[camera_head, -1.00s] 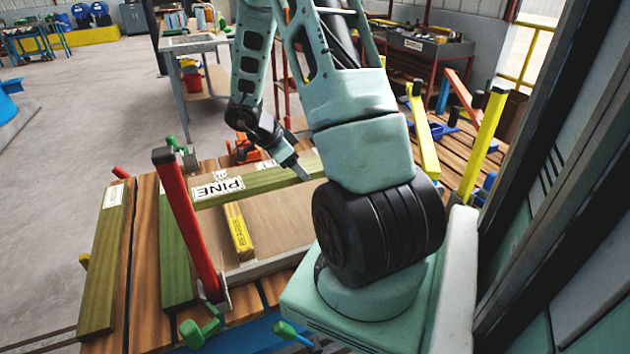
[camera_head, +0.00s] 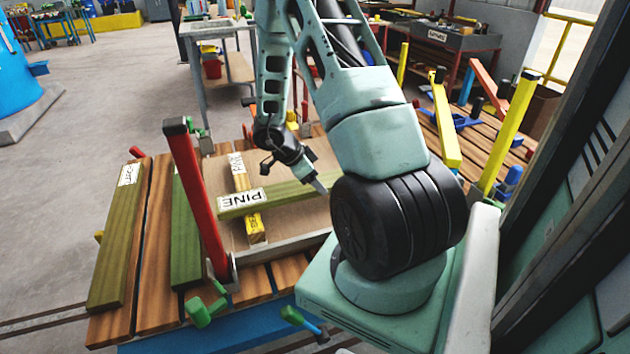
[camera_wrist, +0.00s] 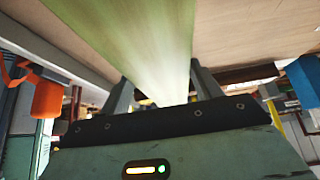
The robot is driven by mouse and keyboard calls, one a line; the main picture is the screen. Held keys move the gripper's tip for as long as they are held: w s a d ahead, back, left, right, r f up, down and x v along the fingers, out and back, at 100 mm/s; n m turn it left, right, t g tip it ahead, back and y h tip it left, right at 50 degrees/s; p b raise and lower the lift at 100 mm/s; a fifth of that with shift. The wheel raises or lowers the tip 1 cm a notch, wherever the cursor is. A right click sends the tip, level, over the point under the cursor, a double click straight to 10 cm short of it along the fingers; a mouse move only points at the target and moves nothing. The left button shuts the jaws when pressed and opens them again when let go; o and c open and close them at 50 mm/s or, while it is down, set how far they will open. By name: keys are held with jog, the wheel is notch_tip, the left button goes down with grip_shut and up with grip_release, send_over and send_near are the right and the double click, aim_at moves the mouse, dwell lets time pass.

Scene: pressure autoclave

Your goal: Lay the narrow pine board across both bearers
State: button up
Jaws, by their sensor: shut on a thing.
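The narrow pine board (camera_head: 285,193), greenish with a white PINE label at its left end, extends left from my gripper (camera_head: 319,184). My gripper is shut on it; the wrist view also shows the board (camera_wrist: 150,55) running out between the two fingers (camera_wrist: 162,95). A yellow bearer (camera_head: 256,229) lies on the brown sheet, and the board crosses over it in the picture. I cannot tell whether they touch. No second bearer can be made out; my arm hides the area to the right, including the board's right end.
Two green boards (camera_head: 118,240) (camera_head: 187,235) lie at the left of the slatted bed. A red post (camera_head: 197,200) stands beside the brown sheet (camera_head: 285,228). Yellow posts (camera_head: 508,130) stand at right. An orange object (camera_wrist: 47,98) shows in the wrist view.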

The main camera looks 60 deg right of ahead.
jog(key=shift+f, duration=0.1)
jog(key=o, duration=1.4)
jog(key=shift+c, duration=0.2)
jog(key=shift+w+a+r, duration=0.1)
jog(key=shift+r, duration=0.35)
jog(key=p+v, duration=0.2)
jog(key=v, duration=0.9)
jog(key=shift+a+r, duration=0.1)
